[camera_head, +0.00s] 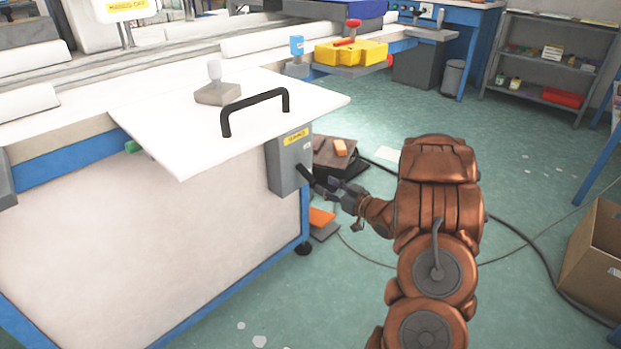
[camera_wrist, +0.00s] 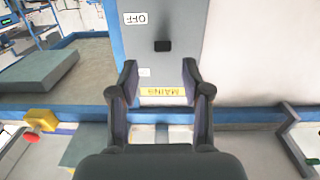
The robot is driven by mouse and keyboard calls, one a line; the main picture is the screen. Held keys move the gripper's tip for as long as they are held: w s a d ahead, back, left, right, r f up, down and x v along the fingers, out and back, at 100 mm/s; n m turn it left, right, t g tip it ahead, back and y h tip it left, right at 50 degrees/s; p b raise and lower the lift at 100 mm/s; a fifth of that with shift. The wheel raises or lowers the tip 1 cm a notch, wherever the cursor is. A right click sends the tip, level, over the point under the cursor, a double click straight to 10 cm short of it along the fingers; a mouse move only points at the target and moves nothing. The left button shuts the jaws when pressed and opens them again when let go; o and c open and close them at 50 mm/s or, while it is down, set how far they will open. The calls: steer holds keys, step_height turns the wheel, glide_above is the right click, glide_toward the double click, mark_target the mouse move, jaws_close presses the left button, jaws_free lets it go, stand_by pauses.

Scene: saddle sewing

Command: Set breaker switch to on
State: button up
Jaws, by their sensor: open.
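The grey breaker box (camera_head: 287,165) with a yellow label is mounted at the corner of the white table. In the wrist view the box (camera_wrist: 180,22) appears upside down, with a MAINS label (camera_wrist: 165,92), a white OFF label (camera_wrist: 135,18) and a small unreadable label (camera_wrist: 144,72). The black switch lever (camera_wrist: 163,46) sticks out near the OFF label. My gripper (camera_wrist: 158,70) is open and empty, its fingers spread in front of the box, with the lever just beyond the fingertips in the picture. In the head view my gripper (camera_head: 322,184) is close to the lower box; contact is unclear.
A white board (camera_head: 190,120) with a black handle (camera_head: 254,110) overhangs beside the box. Brown and orange pieces (camera_head: 335,150) lie behind my gripper. A cable (camera_head: 500,225) crosses the green floor, and a cardboard box (camera_head: 595,260) stands at right.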

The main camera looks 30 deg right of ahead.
mark_target(311, 177)
steer(key=shift+t, duration=0.3)
steer(key=shift+a+b+x, duration=0.2)
steer(key=shift+b+x, duration=1.1)
steer(key=shift+x, duration=2.35)
steer(key=shift+r, duration=0.1)
steer(key=shift+c, duration=0.2)
jaws_close()
